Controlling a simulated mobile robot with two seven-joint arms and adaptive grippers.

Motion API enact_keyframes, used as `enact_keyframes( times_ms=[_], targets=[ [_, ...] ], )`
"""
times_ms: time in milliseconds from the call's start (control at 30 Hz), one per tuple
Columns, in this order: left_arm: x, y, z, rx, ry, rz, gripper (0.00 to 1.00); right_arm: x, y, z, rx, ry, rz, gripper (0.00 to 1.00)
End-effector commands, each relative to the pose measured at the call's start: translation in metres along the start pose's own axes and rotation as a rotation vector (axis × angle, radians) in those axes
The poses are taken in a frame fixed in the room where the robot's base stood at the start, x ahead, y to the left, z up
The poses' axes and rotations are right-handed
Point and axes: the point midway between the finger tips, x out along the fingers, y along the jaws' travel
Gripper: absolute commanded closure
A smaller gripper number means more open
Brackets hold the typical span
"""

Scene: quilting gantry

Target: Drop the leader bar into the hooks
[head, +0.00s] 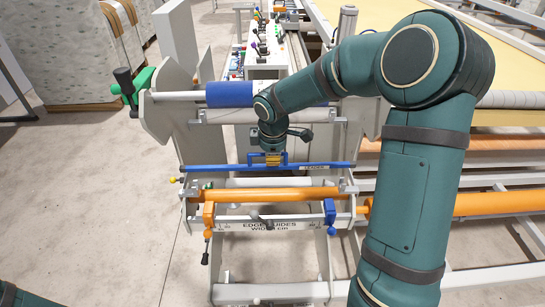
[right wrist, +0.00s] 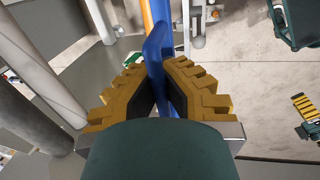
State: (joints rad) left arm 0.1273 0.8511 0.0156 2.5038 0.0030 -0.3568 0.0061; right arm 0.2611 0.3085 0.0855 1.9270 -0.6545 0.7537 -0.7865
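The leader bar (head: 225,168) is a long thin blue bar with a raised blue handle and a "LEADER" label, running level across the frame. My right gripper (head: 272,160) is on its handle. In the right wrist view the yellow stepped fingers (right wrist: 162,75) close from both sides on the blue handle (right wrist: 157,48). Grey brackets, which look like the hooks, stand near the bar's ends at left (head: 191,193) and right (head: 348,186); I cannot tell whether the bar touches them. My left gripper (right wrist: 304,105) shows partly at the right wrist view's edge.
An orange roller (head: 265,195) lies just below the bar, with an orange clamp (head: 209,214) and a blue clamp (head: 330,211) on the edge-guide rail below. A blue-sleeved roller (head: 228,94) lies above. Grey side plates flank the frame. The floor at left is clear.

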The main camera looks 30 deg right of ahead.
Motion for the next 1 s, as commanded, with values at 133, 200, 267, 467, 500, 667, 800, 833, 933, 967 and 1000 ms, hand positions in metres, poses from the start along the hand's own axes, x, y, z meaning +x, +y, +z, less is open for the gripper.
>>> enact_keyframes(
  times_ms=[133, 200, 267, 467, 500, 667, 800, 833, 933, 967, 1000],
  targets=[
    [0.000, 0.000, 0.000, 0.000, 0.000, 0.000, 0.26, 0.000, 0.000, 0.000, 0.001, 0.000, 0.000, 1.00],
    [0.000, 0.000, 0.000, 0.000, 0.000, 0.000, 0.26, 0.001, 0.000, 0.000, 0.001, 0.000, 0.000, 1.00],
    [0.000, 0.000, 0.000, 0.000, 0.000, 0.000, 0.26, 0.002, 0.000, 0.000, 0.001, 0.001, -0.001, 1.00],
    [0.002, -0.001, 0.000, 0.000, -0.001, 0.000, 0.26, 0.008, 0.000, 0.002, 0.003, 0.006, -0.007, 1.00],
    [0.002, -0.001, 0.001, 0.000, -0.001, 0.000, 0.26, 0.010, 0.000, 0.003, 0.004, 0.007, -0.009, 1.00],
    [0.008, -0.003, 0.003, 0.002, -0.006, 0.001, 0.26, 0.021, -0.002, 0.003, 0.004, 0.010, -0.010, 1.00],
    [0.014, -0.005, 0.005, 0.003, -0.011, 0.001, 0.26, 0.030, -0.004, 0.003, 0.003, 0.010, -0.010, 1.00],
    [0.015, -0.006, 0.006, 0.003, -0.012, 0.001, 0.26, 0.032, -0.004, 0.003, 0.003, 0.010, -0.010, 1.00],
    [0.019, -0.007, 0.007, 0.004, -0.014, 0.001, 0.26, 0.038, -0.006, 0.003, 0.003, 0.010, -0.010, 1.00],
    [0.020, -0.007, 0.007, 0.004, -0.014, 0.001, 0.26, 0.040, -0.006, 0.003, 0.003, 0.010, -0.010, 1.00],
    [0.021, -0.008, 0.008, 0.005, -0.015, 0.002, 0.26, 0.042, -0.006, 0.003, 0.003, 0.010, -0.011, 1.00]
  ],
)
